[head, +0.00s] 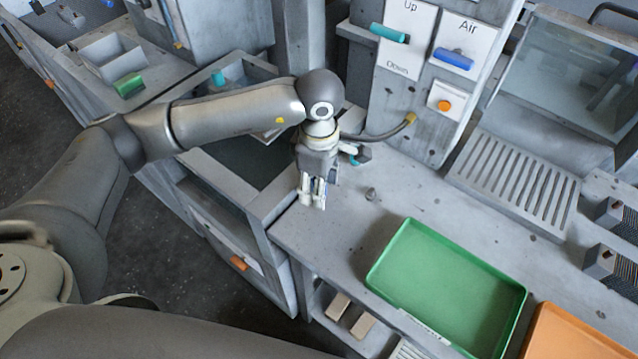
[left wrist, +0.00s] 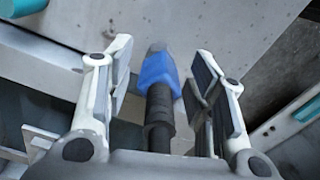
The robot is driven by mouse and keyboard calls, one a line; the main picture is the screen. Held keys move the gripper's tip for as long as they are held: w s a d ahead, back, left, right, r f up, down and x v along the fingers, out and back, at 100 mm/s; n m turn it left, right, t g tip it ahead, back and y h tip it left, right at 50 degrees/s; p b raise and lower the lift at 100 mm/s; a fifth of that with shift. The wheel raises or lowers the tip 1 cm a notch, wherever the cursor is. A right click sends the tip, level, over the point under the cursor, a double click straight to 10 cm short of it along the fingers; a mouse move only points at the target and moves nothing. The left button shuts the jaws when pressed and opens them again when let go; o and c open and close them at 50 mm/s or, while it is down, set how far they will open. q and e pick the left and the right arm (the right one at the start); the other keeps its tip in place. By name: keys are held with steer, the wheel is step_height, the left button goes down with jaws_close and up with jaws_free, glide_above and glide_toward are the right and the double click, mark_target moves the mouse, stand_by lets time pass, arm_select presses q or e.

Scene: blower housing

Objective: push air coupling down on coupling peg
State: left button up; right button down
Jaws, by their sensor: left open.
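The air coupling (left wrist: 159,74) is blue with a black ribbed sleeve and a grey tip. In the left wrist view it lies between the fingers of my left gripper (left wrist: 161,82), with a visible gap on each side. In the head view my left gripper (head: 312,203) points down over the bench's left edge, and I cannot clearly make out the coupling there. I cannot tell whether the coupling touches any peg. My right gripper is not in view.
A dark hose (head: 385,134) runs from the panel (head: 420,100) toward my left gripper. The panel has a teal handle (head: 390,33), a blue handle (head: 454,60) and an orange button (head: 444,105). A green tray (head: 402,240) and an orange tray (head: 545,320) stand in front.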

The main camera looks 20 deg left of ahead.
arm_select(q)
step_height(320, 180, up, 12)
steer(key=shift+f, duration=0.25)
steer(key=shift+f, duration=0.1)
stand_by(0.5)
